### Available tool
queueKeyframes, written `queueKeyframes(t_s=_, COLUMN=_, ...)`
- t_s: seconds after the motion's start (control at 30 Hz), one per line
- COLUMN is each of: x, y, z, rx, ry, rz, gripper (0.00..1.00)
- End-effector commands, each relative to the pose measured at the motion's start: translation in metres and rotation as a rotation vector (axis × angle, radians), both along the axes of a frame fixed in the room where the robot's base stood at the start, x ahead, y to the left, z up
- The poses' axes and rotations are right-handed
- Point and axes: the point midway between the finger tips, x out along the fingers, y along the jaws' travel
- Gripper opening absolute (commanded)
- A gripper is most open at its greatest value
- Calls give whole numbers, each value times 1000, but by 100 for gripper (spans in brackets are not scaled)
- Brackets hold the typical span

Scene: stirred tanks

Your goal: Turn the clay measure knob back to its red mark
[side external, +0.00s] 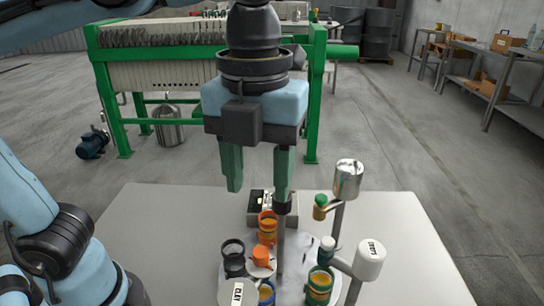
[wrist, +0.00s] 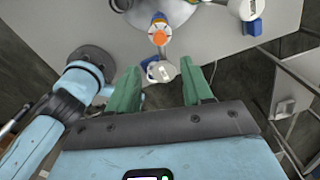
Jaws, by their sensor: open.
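My gripper (side external: 258,193) is open and empty, its two green fingers pointing down above the dosing stand on the table. In the wrist view the open fingers (wrist: 160,68) sit either side of a white labelled canister. An orange knob (side external: 261,254) stands near the stand's middle, below the fingers and apart from them; an orange knob also shows in the wrist view (wrist: 159,38). A green-topped knob (side external: 320,203) and a pale knob (side external: 327,245) are to its right. The labels are too small to tell which is the clay measure. I cannot make out a red mark.
White canisters stand at the right (side external: 371,256) and front (side external: 238,292), and a silver one (side external: 348,178) stands tall at the right. Coloured cups (side external: 320,284) crowd the stand. A small box (side external: 258,203) is behind. The table's left side (side external: 150,230) is clear.

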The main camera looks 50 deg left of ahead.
Motion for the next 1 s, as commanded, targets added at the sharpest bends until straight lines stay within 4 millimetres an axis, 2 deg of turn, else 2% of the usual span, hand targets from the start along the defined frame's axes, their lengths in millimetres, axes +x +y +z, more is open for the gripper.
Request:
queueKeyframes(t_s=0.17, x=-1, y=-1, z=-9, rx=3, ry=4, rz=-21, gripper=50)
queueKeyframes(t_s=0.7, x=-1, y=-1, z=-89, rx=2, ry=2, rz=-16, gripper=50)
queueKeyframes(t_s=1.0, x=0, y=-1, z=-116, rx=1, ry=2, rz=-16, gripper=50)
